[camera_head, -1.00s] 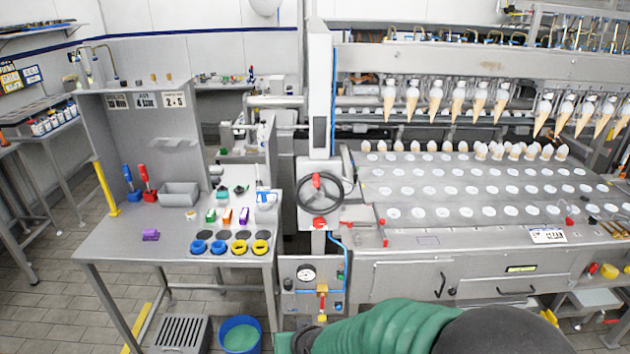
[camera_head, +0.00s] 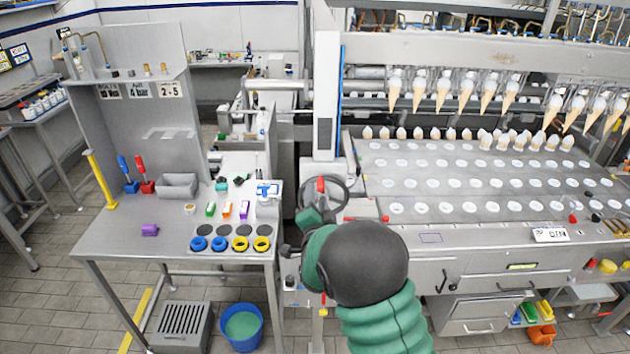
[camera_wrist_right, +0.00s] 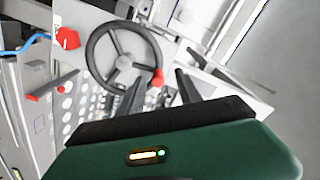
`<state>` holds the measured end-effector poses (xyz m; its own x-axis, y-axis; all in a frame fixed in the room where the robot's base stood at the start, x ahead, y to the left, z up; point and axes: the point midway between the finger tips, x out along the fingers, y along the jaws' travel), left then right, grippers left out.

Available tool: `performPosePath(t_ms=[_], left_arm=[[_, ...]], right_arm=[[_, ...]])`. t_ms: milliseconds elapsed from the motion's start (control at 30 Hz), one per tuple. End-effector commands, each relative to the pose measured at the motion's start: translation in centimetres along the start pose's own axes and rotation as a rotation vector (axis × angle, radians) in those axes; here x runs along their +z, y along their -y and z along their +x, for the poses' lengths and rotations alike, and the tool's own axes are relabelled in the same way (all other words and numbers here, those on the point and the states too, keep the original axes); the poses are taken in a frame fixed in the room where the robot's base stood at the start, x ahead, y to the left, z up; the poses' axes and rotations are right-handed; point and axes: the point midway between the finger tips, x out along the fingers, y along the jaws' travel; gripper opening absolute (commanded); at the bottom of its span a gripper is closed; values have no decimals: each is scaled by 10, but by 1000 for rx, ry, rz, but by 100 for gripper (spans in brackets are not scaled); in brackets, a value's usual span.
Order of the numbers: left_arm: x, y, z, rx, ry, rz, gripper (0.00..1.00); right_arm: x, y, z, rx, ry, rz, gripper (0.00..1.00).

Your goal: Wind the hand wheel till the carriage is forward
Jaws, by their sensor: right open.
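The dark hand wheel (camera_head: 338,190) with a red handle (camera_head: 320,184) sits on the white column at the machine's left end. In the right wrist view, the wheel (camera_wrist_right: 104,61) shows its spokes and hub, with the red handle (camera_wrist_right: 157,77) on its rim. My right gripper (camera_head: 319,203) is at the wheel's lower left. In the wrist view its two dark fingers (camera_wrist_right: 159,78) are apart, with the red handle showing between their tips; contact cannot be told. My right arm hides the panel below the wheel. Which part is the carriage is unclear. My left gripper is out of view.
Cones (camera_head: 465,95) hang in a row above the perforated plate (camera_head: 470,185). A red lever (camera_head: 368,218) lies right of the wheel. A steel table (camera_head: 120,235) with cups, rings and tools stands at the left. A blue bucket (camera_head: 240,328) is on the floor below.

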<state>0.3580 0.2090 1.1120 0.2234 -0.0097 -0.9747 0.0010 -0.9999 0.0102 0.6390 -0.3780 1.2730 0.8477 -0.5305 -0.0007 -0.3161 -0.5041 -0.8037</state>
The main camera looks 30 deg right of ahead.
Motion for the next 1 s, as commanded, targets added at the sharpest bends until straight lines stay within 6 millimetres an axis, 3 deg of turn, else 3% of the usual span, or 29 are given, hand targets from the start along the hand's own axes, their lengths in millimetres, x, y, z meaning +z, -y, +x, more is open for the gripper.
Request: performPosePath(t_ms=[100,200,567,867,1000], left_arm=[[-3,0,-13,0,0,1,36],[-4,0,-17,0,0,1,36],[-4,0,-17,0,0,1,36],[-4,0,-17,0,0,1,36],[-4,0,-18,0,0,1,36]], right_arm=[[-4,2,25,1,-2,0,42],[-2,3,37,-1,-1,-1,42],[4,6,45,-3,-1,-4,42],[0,3,47,-4,-1,0,2],[-1,4,47,-5,-4,0,0]])
